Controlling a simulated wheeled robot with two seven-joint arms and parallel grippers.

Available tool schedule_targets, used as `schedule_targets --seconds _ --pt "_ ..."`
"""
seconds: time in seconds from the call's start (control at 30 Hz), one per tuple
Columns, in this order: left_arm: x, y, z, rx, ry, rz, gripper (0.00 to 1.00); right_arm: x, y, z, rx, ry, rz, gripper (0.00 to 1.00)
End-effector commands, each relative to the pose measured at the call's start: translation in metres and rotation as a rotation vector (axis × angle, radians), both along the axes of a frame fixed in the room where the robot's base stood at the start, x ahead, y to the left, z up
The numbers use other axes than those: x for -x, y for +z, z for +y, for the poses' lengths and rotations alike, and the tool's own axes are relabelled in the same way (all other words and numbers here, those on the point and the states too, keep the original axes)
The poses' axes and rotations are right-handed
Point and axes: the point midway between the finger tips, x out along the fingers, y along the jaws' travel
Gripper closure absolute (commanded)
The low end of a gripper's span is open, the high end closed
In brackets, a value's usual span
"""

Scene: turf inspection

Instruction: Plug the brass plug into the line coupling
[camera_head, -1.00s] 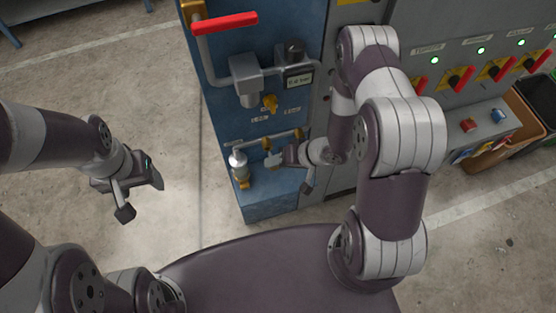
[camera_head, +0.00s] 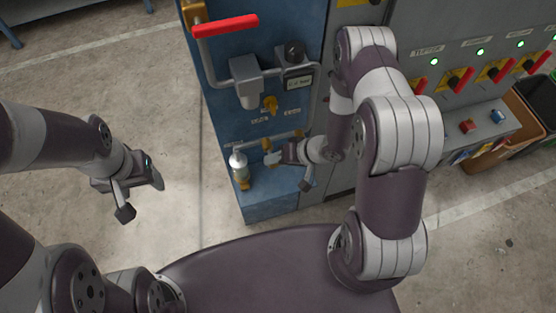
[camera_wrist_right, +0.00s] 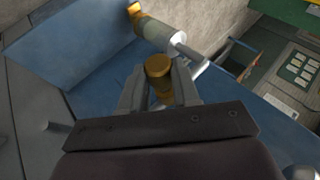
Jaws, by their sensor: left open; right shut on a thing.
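My right gripper (camera_head: 273,157) is shut on a brass plug (camera_wrist_right: 158,72), whose round end shows between the fingers in the right wrist view. I cannot tell for sure which one is the line coupling. My left gripper (camera_head: 140,197) is open and empty over bare floor, well left of the panel.
A silver-topped cylinder with a brass base (camera_head: 240,165) stands left of my right gripper; it also shows in the right wrist view (camera_wrist_right: 160,33). Above are a red lever (camera_head: 225,25), a grey valve block (camera_head: 247,80) and a gauge display (camera_head: 298,79).

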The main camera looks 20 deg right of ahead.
Motion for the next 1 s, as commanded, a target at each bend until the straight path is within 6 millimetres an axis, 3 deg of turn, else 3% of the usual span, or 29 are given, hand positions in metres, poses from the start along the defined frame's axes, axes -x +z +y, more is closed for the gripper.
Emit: schedule_targets --seconds 1.0 --pt "0.0 0.004 0.0 0.0 0.0 0.0 0.34 -0.025 0.0 0.001 -0.001 0.0 -0.001 1.0"
